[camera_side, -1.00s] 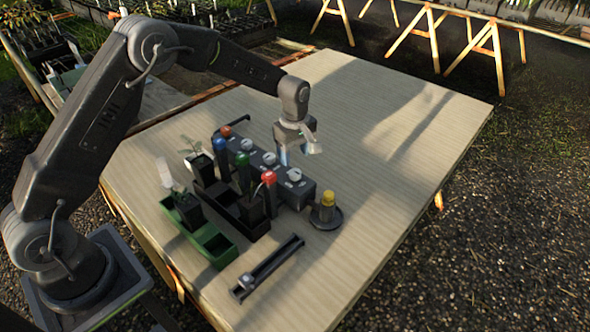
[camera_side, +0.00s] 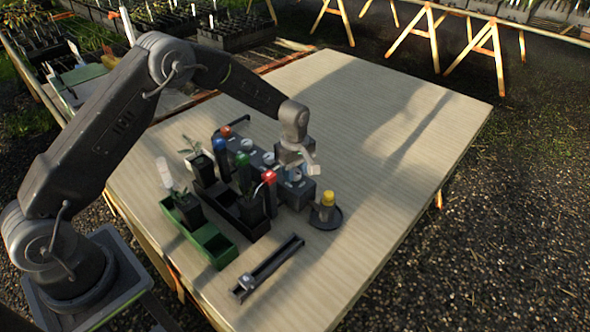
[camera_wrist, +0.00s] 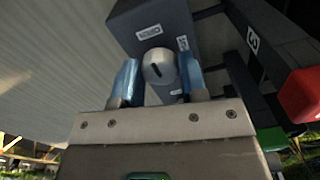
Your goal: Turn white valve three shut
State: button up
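In the wrist view, a round white valve knob (camera_wrist: 158,67) with a dark slot mark sits at the end of a dark grey valve block (camera_wrist: 124,14). Small printed labels are beside it; one seems to read OPEN. My gripper (camera_wrist: 158,76) has its two blue fingertips on either side of the knob, with a narrow gap visible on each side. Another white knob (camera_side: 268,158) shows farther back on the block.
Red, green and blue capped tubes and a black rack (camera_side: 252,231) stand left of the block. A green tray (camera_side: 213,245) holds potted seedlings. A yellow-capped piece (camera_side: 327,199) on a dark round base stands close right. A black rail (camera_side: 268,266) lies in front. The table's right side is clear.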

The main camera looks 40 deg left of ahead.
jog(key=c, duration=0.5)
jog(key=shift+m, duration=0.3)
jog(key=m, duration=1.7)
jog(key=shift+m, duration=0.3)
